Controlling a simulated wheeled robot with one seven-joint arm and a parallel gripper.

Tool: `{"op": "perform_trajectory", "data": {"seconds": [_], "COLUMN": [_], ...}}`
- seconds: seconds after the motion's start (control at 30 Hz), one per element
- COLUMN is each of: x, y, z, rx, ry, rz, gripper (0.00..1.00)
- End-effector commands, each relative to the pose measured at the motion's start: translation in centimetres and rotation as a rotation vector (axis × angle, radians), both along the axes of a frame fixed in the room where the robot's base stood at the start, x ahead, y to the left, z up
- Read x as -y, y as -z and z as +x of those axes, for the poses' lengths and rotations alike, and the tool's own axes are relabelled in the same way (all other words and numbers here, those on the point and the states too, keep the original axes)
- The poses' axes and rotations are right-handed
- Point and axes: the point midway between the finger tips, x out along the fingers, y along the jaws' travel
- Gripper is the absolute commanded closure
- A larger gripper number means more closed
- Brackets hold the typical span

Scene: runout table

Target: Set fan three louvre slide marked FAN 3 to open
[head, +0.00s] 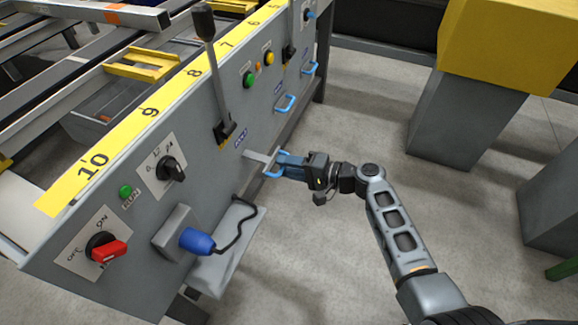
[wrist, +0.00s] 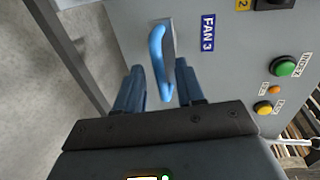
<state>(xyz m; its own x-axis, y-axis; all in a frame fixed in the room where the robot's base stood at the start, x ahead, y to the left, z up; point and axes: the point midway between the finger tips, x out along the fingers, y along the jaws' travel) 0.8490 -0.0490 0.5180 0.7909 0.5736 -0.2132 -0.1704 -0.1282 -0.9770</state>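The FAN 3 louvre slide is a flat grey metal strip (head: 258,158) with a blue loop handle (head: 270,173) at its outer end. The strip stands out from the grey panel below the blue FAN 3 label (head: 241,140). In the wrist view the handle (wrist: 157,52) lies between my fingers, with the FAN 3 label (wrist: 208,33) to its right. My gripper (head: 283,165) is at the handle. Its two dark blue fingers (wrist: 160,88) are apart, with a gap between the left finger and the handle. Contact at the right finger cannot be told.
Two more blue handles (head: 285,103) (head: 309,67) sit farther along the panel. A tall black lever (head: 213,75) rises above the label. A blue plug (head: 197,240) with a black cable is at the lower left.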

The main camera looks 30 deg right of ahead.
Motion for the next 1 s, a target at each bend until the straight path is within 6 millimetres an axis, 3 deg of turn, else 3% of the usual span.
{"op": "perform_trajectory", "data": {"seconds": [0.17, 0.6, 1.0], "x": [0.7, 4.2, 4.5], "y": [-0.4, -1.6, -1.6], "z": [-0.9, -5.8, -6.2], "rx": [0.0, 0.0, 0.0], "ry": [0.002, 0.001, 0.0], "rz": [0.0, 0.0, 0.0], "gripper": [0.62, 0.62, 0.62]}}
